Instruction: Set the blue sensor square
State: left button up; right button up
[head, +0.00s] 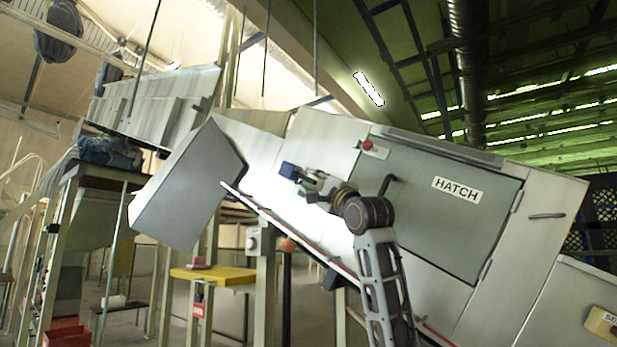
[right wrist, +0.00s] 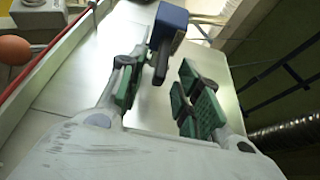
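The blue sensor (head: 288,170) is a small blue block at the front of the pale machine, just beyond the tips of my right gripper (head: 312,184) in the head view. In the right wrist view the blue sensor (right wrist: 170,22) is at the top, with a dark bracket or stem below it. My right gripper (right wrist: 158,85) is open, its green-padded fingers apart on either side of the line to the stem. I see no contact with the sensor. Whether the sensor sits square or turned is not clear. My left gripper is not in view.
A grey panel labelled HATCH (head: 437,205) with a red knob (head: 367,144) is right of the sensor. A red-and-white rail (head: 285,228) runs along the machine's lower edge. An orange ball (head: 288,244) sits below it.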

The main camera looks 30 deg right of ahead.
aim_at(304, 176)
jog(key=shift+p+x, duration=0.85)
jog(key=shift+x, duration=1.35)
grip_shut()
